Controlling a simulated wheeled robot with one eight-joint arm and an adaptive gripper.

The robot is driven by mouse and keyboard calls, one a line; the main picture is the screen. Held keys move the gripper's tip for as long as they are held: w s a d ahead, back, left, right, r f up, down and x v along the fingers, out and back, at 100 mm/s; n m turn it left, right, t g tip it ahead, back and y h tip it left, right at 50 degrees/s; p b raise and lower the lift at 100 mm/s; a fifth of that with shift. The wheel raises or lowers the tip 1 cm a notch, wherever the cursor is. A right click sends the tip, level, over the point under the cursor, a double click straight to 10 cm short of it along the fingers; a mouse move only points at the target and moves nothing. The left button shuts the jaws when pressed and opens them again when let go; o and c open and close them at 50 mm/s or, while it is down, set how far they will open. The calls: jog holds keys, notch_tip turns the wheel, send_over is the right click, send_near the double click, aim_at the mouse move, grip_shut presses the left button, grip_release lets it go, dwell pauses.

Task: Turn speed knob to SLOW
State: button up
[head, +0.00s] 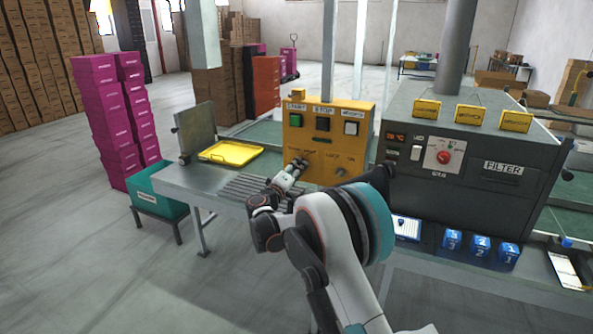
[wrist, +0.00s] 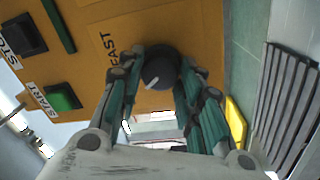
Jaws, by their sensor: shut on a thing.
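The speed knob (wrist: 160,72) is a round dark knob with a white pointer line, on the yellow control panel (head: 350,115). In the wrist view its pointer slants toward the lower left, and the word FAST is printed on the panel to its left. My gripper (wrist: 160,75) has its two fingers on either side of the knob, closed on it. In the head view my gripper (head: 297,165) is at the lower left of the panel, at the left knob. The word SLOW cannot be read in either view.
The panel also carries a green START button (head: 296,119), a black STOP button (head: 322,124) and a white button (head: 351,128). A yellow tray (head: 230,153) lies on the metal table left of my gripper. A grey FILTER machine (head: 470,165) stands to the right.

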jog(key=o, duration=1.1)
jog(key=v, duration=1.2)
